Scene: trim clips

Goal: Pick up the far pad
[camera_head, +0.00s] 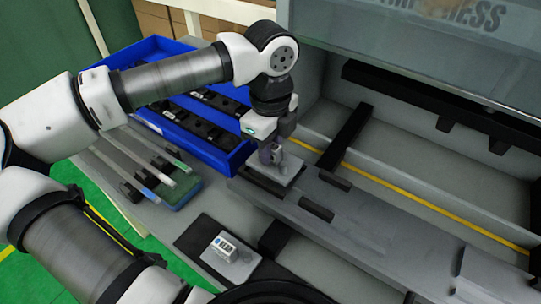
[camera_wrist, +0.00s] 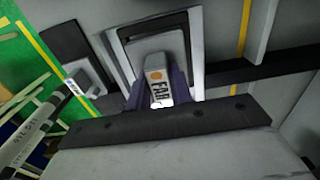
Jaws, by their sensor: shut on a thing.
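The far pad is a pale grey plate (camera_head: 287,170) with an upright grip block. In the wrist view the block (camera_wrist: 157,84) carries the letters FAR and an orange dot. My gripper (camera_head: 271,153) points down over this pad, its dark purple fingers on both sides of the block, shut on it. The fingers hide much of the block in the head view. I cannot tell whether the plate touches the grey surface below. A second pad (camera_head: 226,248) with a pale labelled block sits on a dark mat nearer my body; it also shows in the wrist view (camera_wrist: 85,80).
A blue bin (camera_head: 213,152) holding black parts stands left of my gripper. Several long strips (camera_head: 150,160) lie beside it in a rack. The grey press bed (camera_head: 385,225), with dark bars and a yellow line, extends right. A press housing (camera_head: 440,50) rises behind.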

